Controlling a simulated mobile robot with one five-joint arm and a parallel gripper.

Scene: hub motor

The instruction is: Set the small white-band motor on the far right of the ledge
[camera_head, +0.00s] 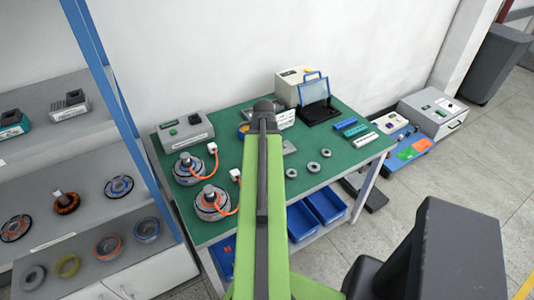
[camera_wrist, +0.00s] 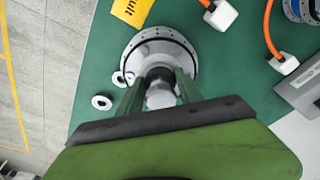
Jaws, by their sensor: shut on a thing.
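In the wrist view my gripper (camera_wrist: 160,97) is shut on the upright shaft of a motor (camera_wrist: 151,47). The motor has a pale round body and a grey flange with holes; a finger stands on each side of its shaft. I cannot tell whether it touches the green bench below. In the head view my arm hides the gripper and this motor. At the left, the grey middle shelf (camera_head: 95,218) holds a motor with an orange ring and upright shaft (camera_head: 66,203), a disc (camera_head: 16,228) and another ring (camera_head: 119,187).
Two motors with orange cables (camera_head: 188,169) (camera_head: 211,204) stand on the green bench (camera_head: 240,160). Steel rings (camera_head: 314,167) lie right of my arm. A blue post (camera_head: 105,80) edges the shelves. A yellow tag (camera_wrist: 132,10) and white connector (camera_wrist: 220,15) lie near the held motor.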

